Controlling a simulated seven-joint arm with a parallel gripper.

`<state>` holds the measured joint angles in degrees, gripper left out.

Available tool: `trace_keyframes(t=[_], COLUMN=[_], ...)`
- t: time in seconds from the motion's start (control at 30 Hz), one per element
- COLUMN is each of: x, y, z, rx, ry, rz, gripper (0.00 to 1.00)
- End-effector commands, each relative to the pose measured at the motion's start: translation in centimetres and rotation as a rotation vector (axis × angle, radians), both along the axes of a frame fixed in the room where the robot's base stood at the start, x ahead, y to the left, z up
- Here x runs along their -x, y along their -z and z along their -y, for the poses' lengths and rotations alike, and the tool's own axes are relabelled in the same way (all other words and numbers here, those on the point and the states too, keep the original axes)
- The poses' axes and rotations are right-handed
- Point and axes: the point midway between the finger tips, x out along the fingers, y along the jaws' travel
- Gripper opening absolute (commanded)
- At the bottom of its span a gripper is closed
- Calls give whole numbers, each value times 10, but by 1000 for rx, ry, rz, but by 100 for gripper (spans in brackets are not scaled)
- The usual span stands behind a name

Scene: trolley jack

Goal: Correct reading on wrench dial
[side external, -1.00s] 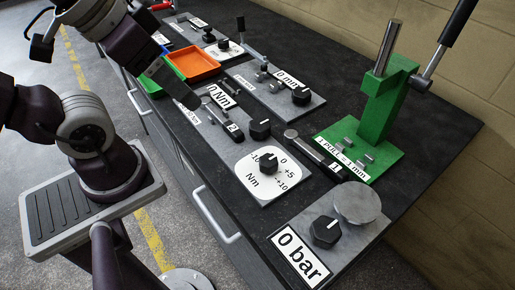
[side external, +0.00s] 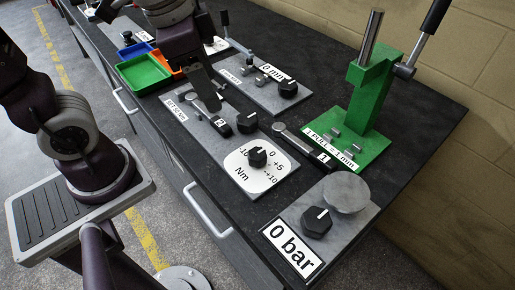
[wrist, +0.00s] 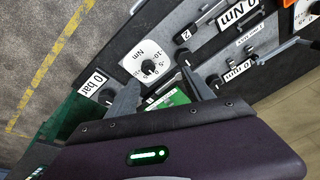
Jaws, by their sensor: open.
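The wrench dial is a white plate (side external: 240,176) marked -10, 0, +5, +10 and Nm, with a black knob (side external: 257,157) carrying a white mark; I cannot read its exact setting. The wrist view also shows this dial plate (wrist: 135,55) and knob (wrist: 149,67). Wrench 2 (side external: 211,116) lies on the grey plate behind, beside another black knob (side external: 247,122). Wrench 1 (side external: 300,145) lies to the right. My gripper (side external: 207,103) is open and empty, above the far part of the grey plate, and hides the 0 Nm sign there. That sign shows in the wrist view (wrist: 240,14).
The green press (side external: 372,115) stands at the right with its lever up. The 0 bar panel (side external: 293,252) with a knob (side external: 317,222) and round disc (side external: 346,194) is at the near end. A 0 mm panel (side external: 276,98) and green tray (side external: 146,72) lie farther back.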

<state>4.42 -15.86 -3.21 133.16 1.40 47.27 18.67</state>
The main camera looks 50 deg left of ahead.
Motion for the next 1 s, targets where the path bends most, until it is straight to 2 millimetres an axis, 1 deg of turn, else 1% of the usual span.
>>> trace_keyframes(t=[0.03,0.1,0.2,0.3,0.47,0.6,0.7,0.83,1.0], x=[-17,-36,-53,-60,-62,-61,-62,-62,-62], y=[17,41,73,93,115,143,159,169,170], z=[10,24,41,52,55,54,54,54,54], rx=[-26,-55,-75,-79,-80,-80,-81,-80,-80], ry=[109,267,442,542,577,574,574,573,571], rz=[-65,-137,-211,-252,-267,-269,-268,-265,-263], gripper=[60,60,60,60,60,60,60,60,60])
